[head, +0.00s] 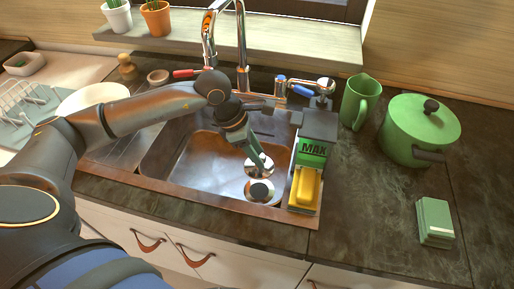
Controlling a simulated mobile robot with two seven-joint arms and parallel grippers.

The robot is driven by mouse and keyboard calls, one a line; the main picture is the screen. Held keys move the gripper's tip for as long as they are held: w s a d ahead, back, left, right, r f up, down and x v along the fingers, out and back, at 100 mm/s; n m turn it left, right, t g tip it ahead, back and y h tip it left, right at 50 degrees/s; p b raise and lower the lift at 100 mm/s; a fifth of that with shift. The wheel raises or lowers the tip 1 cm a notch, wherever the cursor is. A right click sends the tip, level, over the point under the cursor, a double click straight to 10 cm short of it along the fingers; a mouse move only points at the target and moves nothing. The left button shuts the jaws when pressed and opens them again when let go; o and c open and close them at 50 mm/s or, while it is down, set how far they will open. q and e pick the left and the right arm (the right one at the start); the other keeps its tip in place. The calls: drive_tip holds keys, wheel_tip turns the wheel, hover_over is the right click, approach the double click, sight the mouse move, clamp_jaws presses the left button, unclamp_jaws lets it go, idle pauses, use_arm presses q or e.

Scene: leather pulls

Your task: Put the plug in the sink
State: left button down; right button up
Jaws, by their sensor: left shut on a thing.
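The steel sink (196,165) is set into the dark counter. My left arm reaches over it from the left, and my left gripper (262,164) points down inside the basin. It is shut on the plug (252,172), a pale round disc at the fingertips. The fingers hide part of the plug. Just below it in the picture is a round metal ring with a dark centre, which looks like the drain (259,191). The plug appears apart from it; its exact height is hard to tell. My right gripper is out of view.
A tap (241,50) stands behind the sink. At the basin's right edge is a caddy (313,150) with a yellow sponge (305,187). A dish rack (28,105) is left.

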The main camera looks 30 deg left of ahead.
use_arm(q)
wheel_tip(320, 180, down, 10)
drive_tip(key=b, duration=0.5)
drive_tip(key=shift+r+b, duration=0.2)
drive_tip(key=shift+b, duration=0.1)
drive_tip(key=shift+f+b, duration=0.4)
drive_tip(key=shift+f, duration=0.25)
drive_tip(key=shift+f+b, duration=0.25)
drive_tip(key=shift+b, duration=0.1)
drive_tip(key=shift+f, duration=0.15)
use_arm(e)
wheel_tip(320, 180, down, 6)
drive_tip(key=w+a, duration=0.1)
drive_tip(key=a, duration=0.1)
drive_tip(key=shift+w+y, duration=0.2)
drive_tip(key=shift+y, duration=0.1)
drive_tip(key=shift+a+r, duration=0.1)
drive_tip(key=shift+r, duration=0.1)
use_arm(q)
drive_tip(key=c, duration=0.8)
unclamp_jaws()
drive_tip(key=o, duration=0.4)
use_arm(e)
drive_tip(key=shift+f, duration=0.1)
